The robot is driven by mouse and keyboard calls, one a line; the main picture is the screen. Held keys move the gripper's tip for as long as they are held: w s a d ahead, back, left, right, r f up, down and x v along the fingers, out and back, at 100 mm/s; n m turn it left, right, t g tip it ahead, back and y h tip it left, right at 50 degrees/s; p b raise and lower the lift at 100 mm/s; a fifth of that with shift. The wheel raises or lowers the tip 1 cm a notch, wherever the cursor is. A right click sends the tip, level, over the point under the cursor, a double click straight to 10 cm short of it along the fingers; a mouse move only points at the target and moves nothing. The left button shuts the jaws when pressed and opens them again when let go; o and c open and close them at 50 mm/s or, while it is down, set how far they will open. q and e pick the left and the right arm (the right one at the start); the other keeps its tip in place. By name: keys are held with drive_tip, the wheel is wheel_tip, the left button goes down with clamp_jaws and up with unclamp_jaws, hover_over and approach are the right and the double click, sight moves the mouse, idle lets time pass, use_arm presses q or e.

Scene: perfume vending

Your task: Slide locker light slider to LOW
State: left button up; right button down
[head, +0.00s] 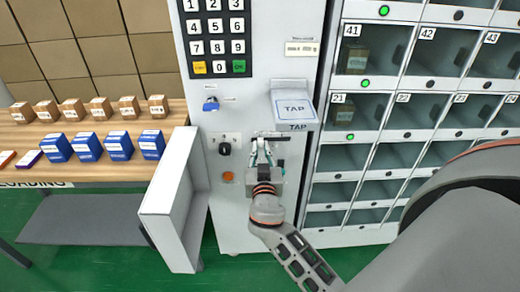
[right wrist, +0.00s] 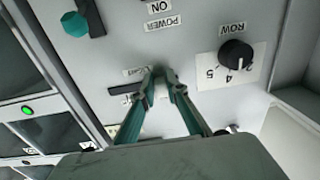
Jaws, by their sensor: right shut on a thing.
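My right gripper (head: 262,150) is at the front panel of the white vending machine (head: 258,75), below the TAP pad. In the right wrist view its green fingertips (right wrist: 162,80) are close together, shut on the locker light slider at the panel. The slider knob is mostly hidden between the fingertips. The slider's dark slot (right wrist: 128,92) shows to the left of the fingers in the right wrist view, beneath a small label. The LOW marking is too small or covered to read. My left gripper is in neither view.
A black ROW knob (right wrist: 235,54) and a green-tipped control (right wrist: 74,24) sit near the fingers. The TAP pad (head: 294,107) juts out above. An open white door (head: 172,205) stands left of the panel. Lockers (head: 415,115) are right; a bench (head: 110,180) with boxes is left.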

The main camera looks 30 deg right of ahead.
sight(271, 142)
drive_tip(key=s+d, duration=0.2)
drive_tip(key=d, duration=0.1)
drive_tip(key=shift+f, duration=0.1)
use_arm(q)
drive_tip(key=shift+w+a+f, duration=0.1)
use_arm(e)
drive_tip(key=shift+w+a, duration=0.1)
drive_tip(key=c, duration=2)
unclamp_jaws()
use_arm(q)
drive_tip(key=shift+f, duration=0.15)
use_arm(e)
drive_tip(key=v, duration=1.2)
